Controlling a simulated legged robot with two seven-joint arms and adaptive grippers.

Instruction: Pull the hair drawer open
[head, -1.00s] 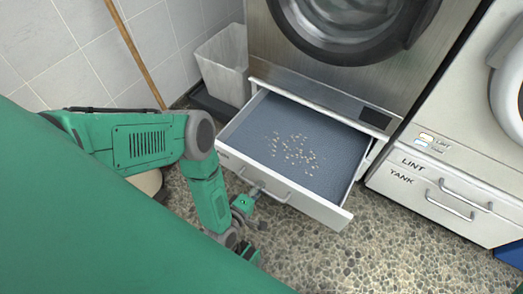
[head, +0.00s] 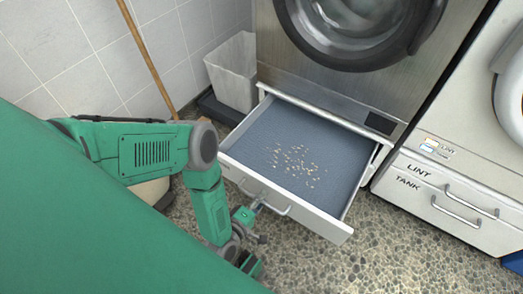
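The drawer (head: 338,231) under the left machine stands far out. It has a white front, a blue-grey floor and many small pale bits lying on it. Its bar handle (head: 277,210) is on the outer face of the front. My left arm comes in from the left, and my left gripper (head: 257,205) is at the left part of this handle, its fingertips closed around the bar as far as the small view shows. Any label on this drawer's front is mostly hidden by my arm. My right gripper is not in view.
A closed drawer marked LINT TANK (head: 440,200) is in the machine on the right. A pale bin (head: 233,72) stands left of the left machine, and a wooden pole (head: 146,52) leans nearby. The pebbled floor (head: 390,255) in front is clear.

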